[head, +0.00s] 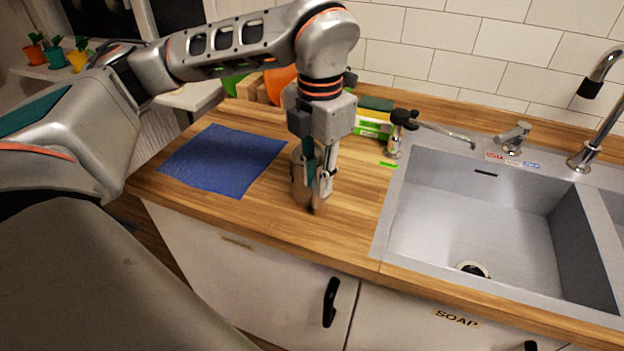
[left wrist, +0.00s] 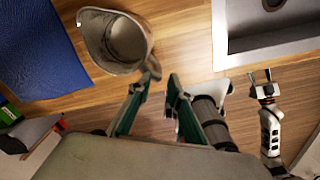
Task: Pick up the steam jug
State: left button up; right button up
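The steam jug (left wrist: 113,42) is a grey metal jug standing on the wooden counter, its open top and spout seen from above in the left wrist view. In the head view the jug (head: 298,178) is partly hidden behind my left gripper (head: 318,190). In the left wrist view my left gripper (left wrist: 159,82) has its two fingers apart. The jug's handle is close to the fingertips, nearer the left one; I see no closed grip on it. My right gripper (left wrist: 262,82) shows small in the left wrist view, away from the jug, its fingertips apart.
A blue mat (head: 222,160) lies left of the jug. The sink (head: 485,215) is to the right, with a tap (head: 600,120) behind it. A portafilter-like black-handled item (head: 402,125) and green and yellow items stand at the back. The counter's front edge is close to the jug.

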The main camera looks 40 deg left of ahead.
aim_at(317, 210)
pick_arm(q)
notch_tip(317, 210, down, 5)
jog(key=shift+a+f, duration=0.1)
jog(key=shift+a, duration=0.05)
grip_shut()
jog(key=shift+r, duration=0.2)
dwell(0.3)
